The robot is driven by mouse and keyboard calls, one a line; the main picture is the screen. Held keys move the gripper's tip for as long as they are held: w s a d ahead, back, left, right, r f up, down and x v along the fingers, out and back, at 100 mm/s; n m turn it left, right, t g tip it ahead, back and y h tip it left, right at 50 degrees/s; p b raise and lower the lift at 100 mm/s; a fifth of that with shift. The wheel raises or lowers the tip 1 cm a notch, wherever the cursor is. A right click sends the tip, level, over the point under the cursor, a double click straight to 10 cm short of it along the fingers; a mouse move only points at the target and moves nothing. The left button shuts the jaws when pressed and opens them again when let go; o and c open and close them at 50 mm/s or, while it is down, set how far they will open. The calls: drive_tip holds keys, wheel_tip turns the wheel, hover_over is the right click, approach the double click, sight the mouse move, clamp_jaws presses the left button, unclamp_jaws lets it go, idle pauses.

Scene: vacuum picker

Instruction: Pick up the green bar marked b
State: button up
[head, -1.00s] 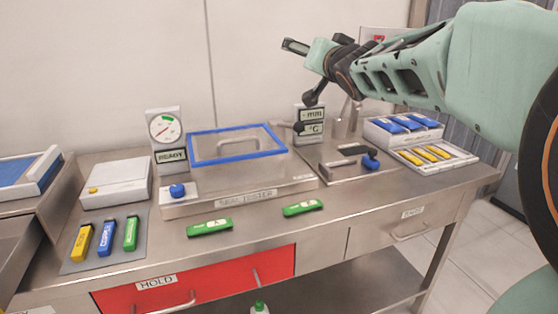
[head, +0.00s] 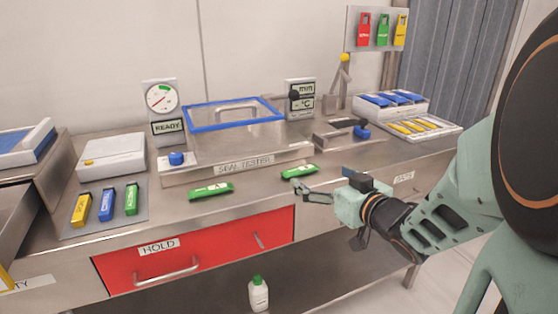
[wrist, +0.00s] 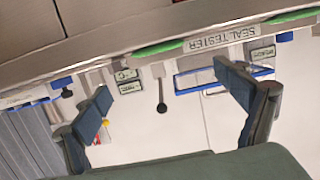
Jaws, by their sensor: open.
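Two green bars lie on the steel table in front of the seal tester: a left one (head: 211,191) and a right one (head: 300,172). Each has a pale label, but the letters are too small to read surely. A third green bar (head: 131,199) lies on the grey mat. My gripper (head: 298,187) is open and empty, just in front of the right bar near the table's front edge, apart from it as far as I can tell. In the wrist view, my open fingers (wrist: 164,83) show with a green bar (wrist: 157,48) beyond the gap between their tips.
The seal tester (head: 235,165) with its blue-framed lid stands behind the bars. A yellow bar (head: 82,210) and a blue bar (head: 107,205) share the mat (head: 100,228). A red HOLD drawer (head: 200,255) is below. Trays of blue and yellow bars (head: 420,126) stand at the right.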

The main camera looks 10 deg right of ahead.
sight(300, 168)
drive_tip(key=x, duration=0.4)
drive_tip(key=shift+w+a+f+b, duration=0.1)
drive_tip(key=shift+w+f+b, duration=0.1)
drive_tip(key=shift+b, duration=0.2)
drive_tip(key=b+x, duration=0.1)
drive_tip(key=x, duration=0.3)
drive_tip(key=shift+f+b, duration=0.35)
drive_tip(key=shift+f, duration=0.05)
drive_tip(key=shift+w+a, duration=0.15)
drive_tip(key=shift+w, duration=0.25)
drive_tip(key=shift+c, duration=0.2)
drive_tip(key=c, duration=1.2)
drive_tip(key=shift+o, duration=0.2)
drive_tip(key=shift+r, duration=0.1)
